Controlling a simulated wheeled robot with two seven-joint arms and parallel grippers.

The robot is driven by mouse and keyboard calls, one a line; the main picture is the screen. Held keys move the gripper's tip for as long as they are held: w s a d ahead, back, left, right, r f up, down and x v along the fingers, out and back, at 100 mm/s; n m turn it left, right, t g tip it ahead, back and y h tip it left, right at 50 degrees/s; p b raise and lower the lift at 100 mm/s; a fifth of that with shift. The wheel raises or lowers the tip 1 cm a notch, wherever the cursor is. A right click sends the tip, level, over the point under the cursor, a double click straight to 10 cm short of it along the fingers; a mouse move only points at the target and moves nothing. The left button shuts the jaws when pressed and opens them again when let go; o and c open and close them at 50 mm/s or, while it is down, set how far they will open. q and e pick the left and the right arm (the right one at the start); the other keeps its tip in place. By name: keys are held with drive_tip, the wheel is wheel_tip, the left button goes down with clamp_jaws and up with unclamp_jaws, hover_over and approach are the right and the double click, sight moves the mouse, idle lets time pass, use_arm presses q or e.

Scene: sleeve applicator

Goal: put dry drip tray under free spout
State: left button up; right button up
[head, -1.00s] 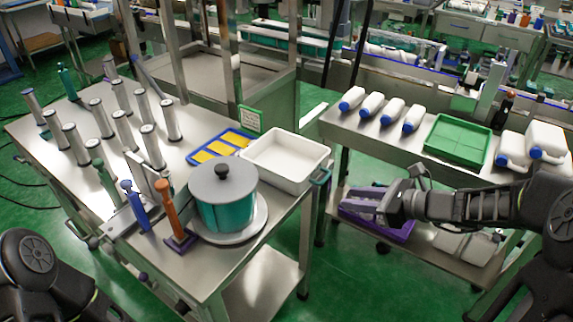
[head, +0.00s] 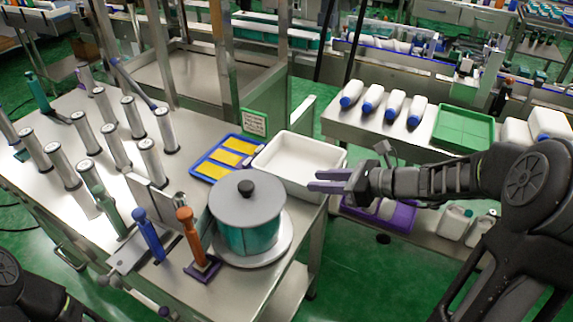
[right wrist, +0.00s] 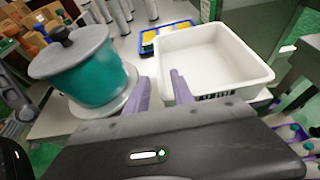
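A white rectangular tray (head: 276,160) sits on the right edge of the steel table; it looks empty inside, and it also shows in the right wrist view (right wrist: 207,62). My right gripper (head: 312,181) is at the tray's near right side. In the right wrist view its two purple fingers (right wrist: 160,88) are apart with nothing between them, pointing toward the tray's near side; I cannot tell whether they touch it. A purple tray (head: 400,217) is on the lower shelf at right, holding white items. A green tray (head: 463,128) lies on the right bench. I cannot make out a spout. My left gripper is out of view.
A teal pot with grey lid (head: 246,218) stands on a pale round base close left of the white tray. A blue tray with yellow pads (head: 225,158) lies behind. Several silver cylinders (head: 151,160) and upright handled tools (head: 188,232) fill the table's left.

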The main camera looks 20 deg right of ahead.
idle(0.3)
drive_tip(key=shift+x, duration=1.25)
drive_tip(key=shift+a, duration=0.1)
drive_tip(key=x, duration=0.5)
drive_tip(key=shift+w+a, duration=0.1)
drive_tip(key=shift+w, duration=0.05)
drive_tip(key=shift+r, duration=0.1)
drive_tip(key=shift+c, duration=0.2)
clamp_jaws()
idle(0.7)
